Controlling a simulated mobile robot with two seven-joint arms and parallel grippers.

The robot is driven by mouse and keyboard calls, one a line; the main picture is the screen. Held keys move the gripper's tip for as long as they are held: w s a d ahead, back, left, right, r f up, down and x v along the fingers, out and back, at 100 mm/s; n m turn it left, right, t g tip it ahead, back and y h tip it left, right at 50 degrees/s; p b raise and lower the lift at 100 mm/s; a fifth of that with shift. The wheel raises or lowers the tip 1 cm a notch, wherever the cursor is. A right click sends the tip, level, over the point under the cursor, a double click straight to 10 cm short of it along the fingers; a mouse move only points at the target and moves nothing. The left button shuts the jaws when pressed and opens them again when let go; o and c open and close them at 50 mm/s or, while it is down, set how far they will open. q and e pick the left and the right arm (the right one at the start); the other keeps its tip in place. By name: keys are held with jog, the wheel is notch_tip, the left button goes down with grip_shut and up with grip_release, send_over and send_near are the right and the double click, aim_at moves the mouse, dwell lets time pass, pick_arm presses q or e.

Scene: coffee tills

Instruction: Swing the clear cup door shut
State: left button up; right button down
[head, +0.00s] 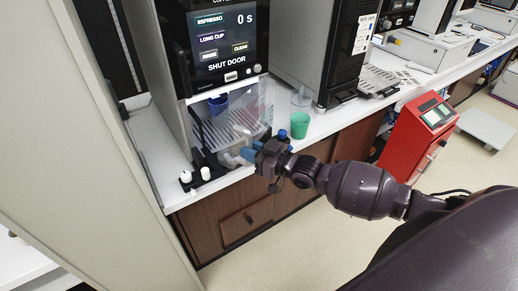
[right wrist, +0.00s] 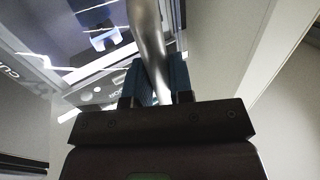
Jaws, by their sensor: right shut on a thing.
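The coffee machine (head: 165,60) has a lit screen (head: 225,40) that reads "SHUT DOOR" and 0 s. Its clear cup door (head: 264,100) stands in front of the cup bay, and I cannot tell exactly how far it is open. A dark blue cup (head: 217,104) is in the bay behind the clear panel. My right gripper (head: 252,152) is shut on the door's pale handle (head: 241,130). In the right wrist view the grey handle bar (right wrist: 148,40) runs up from between the blue finger pads (right wrist: 155,82). My left gripper is not in view.
A green cup (head: 300,126), a clear cup (head: 301,100) and a small blue item (head: 282,134) stand on the counter to the right. A second machine (head: 325,45) stands beyond them. A red till stand (head: 415,135) is on the floor at right. A pale panel (head: 90,150) rises at left.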

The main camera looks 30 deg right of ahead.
aim_at(232, 148)
jog(key=shift+w+a, duration=0.1)
jog(key=shift+a, duration=0.2)
jog(key=shift+s+a+x, duration=0.1)
jog(key=shift+a+x, duration=0.1)
jog(key=shift+x, duration=0.8)
jog(key=shift+s+a+x, duration=0.15)
jog(key=shift+a+x, duration=0.05)
jog(key=shift+x, duration=0.8)
jog(key=shift+s+a+x, duration=0.1)
jog(key=shift+a+x, duration=0.05)
jog(key=shift+x, duration=0.8)
jog(key=c, duration=0.9)
grip_release()
jog(key=shift+c, duration=0.2)
